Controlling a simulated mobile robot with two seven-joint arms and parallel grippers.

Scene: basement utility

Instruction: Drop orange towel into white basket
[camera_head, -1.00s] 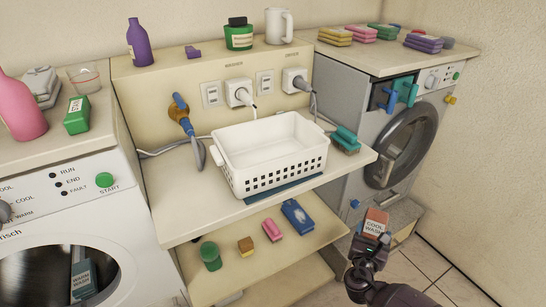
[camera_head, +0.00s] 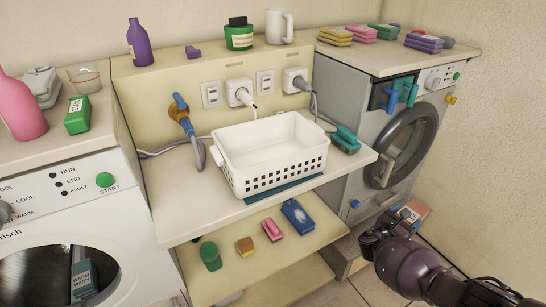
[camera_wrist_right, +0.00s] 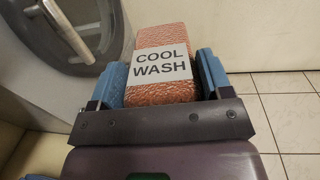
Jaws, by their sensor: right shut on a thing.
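The orange towel (camera_head: 414,212), a folded block with a white COOL WASH label, is at the lower right in the head view, partly behind my right gripper (camera_head: 396,228). In the right wrist view the towel (camera_wrist_right: 160,85) lies between the two blue fingers of my right gripper (camera_wrist_right: 161,80), which is shut on it. The white basket (camera_head: 300,172) stands on the middle counter, upright, with its inside looking empty. My right gripper is to the right of the basket and lower, in front of the grey machine's lower part. My left gripper is not in view.
A green-topped brush (camera_head: 345,139) lies right of the basket. The grey machine (camera_head: 340,95) with its round door stands at right. A lower shelf (camera_head: 245,275) holds several small items. A blue hose (camera_head: 187,120) and plugged cables are behind the basket.

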